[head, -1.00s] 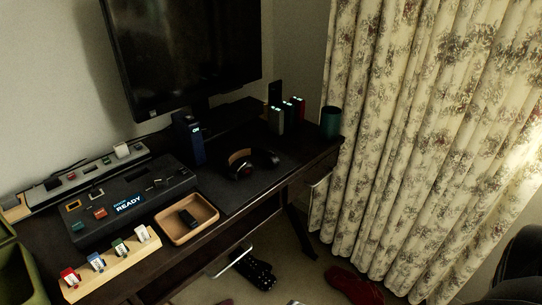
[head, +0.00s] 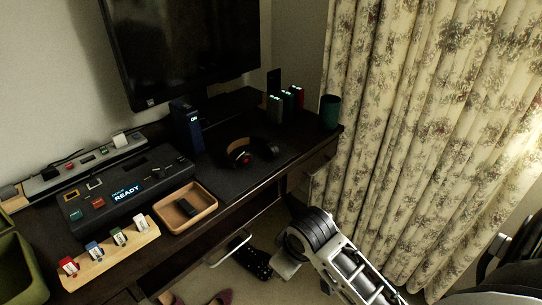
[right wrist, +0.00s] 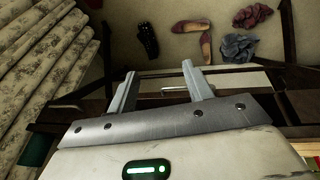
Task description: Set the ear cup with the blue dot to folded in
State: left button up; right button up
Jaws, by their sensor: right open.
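The headphones (head: 262,143) lie on the dark desk mat, with a tan headband and dark ear cups. One ear cup (head: 238,157) with a reddish mark faces the front left, and the other ear cup (head: 271,152) is at the right. I cannot make out a blue dot on either. My right arm comes in from the lower right in the head view, in front of the desk and apart from the headphones. In the right wrist view my right gripper (right wrist: 158,72) is open and empty, its fingers toward the desk edge and floor. My left gripper is out of view.
A wooden tray (head: 167,219) with a dark object stands left of the desk mat (head: 226,184). A console (head: 88,209) reading READY is farther left. Several lit devices and a green cup (head: 330,112) stand at the back right. Clothes and shoes lie on the floor.

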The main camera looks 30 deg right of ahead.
jog(key=w+d+r, duration=0.3)
jog(key=w+d, duration=0.3)
jog(key=w, duration=0.3)
jog(key=y, duration=0.2)
send_near(272, 144)
jog(key=shift+t, duration=0.3)
jog(key=b+x, duration=0.2)
jog(key=x, duration=0.7)
jog(key=shift+s+f+b, duration=0.1)
jog(key=shift+s+b, duration=0.05)
jog(key=shift+b, duration=0.25)
jog(key=shift+w+a+f+b, duration=0.1)
jog(key=shift+w+f+b, duration=0.2)
jog(key=shift+f+b, duration=0.3)
jog(key=shift+f, duration=0.1)
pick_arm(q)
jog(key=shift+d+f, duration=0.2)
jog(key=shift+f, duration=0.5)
pick_arm(e)
jog(key=c, duration=1)
